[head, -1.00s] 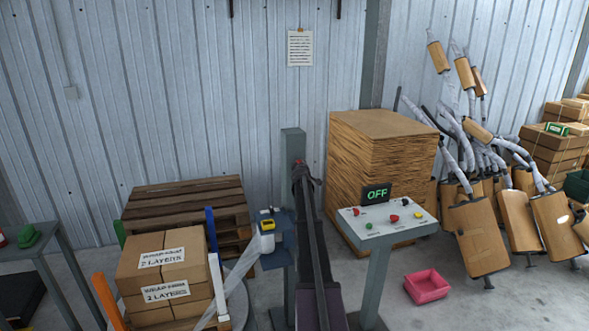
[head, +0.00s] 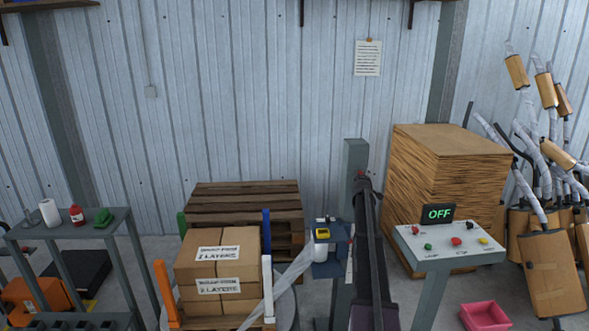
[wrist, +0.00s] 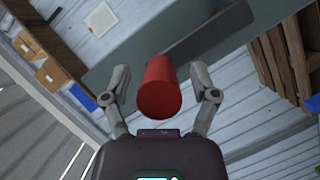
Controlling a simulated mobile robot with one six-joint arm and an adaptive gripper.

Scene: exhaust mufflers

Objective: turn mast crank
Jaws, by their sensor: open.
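A red cylindrical knob (wrist: 163,88), which looks like the crank's handle, is close up in the wrist view. My gripper (wrist: 159,75) is open, with one finger on each side of the knob. Gaps show between the fingers and the knob. A grey-green mast post (head: 354,155) stands upright in the head view, with my dark arm in front of it. The arm hides the crank there, and the fingers cannot be made out. A grey-green surface (wrist: 210,40) lies behind the knob in the wrist view.
A control panel (head: 465,256) reading OFF stands right of the arm. A blue bracket (head: 333,268) with a yellow device is left of the mast. Boxes (head: 218,255) stand farther left. A pink bin (head: 485,317) is on the floor at right.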

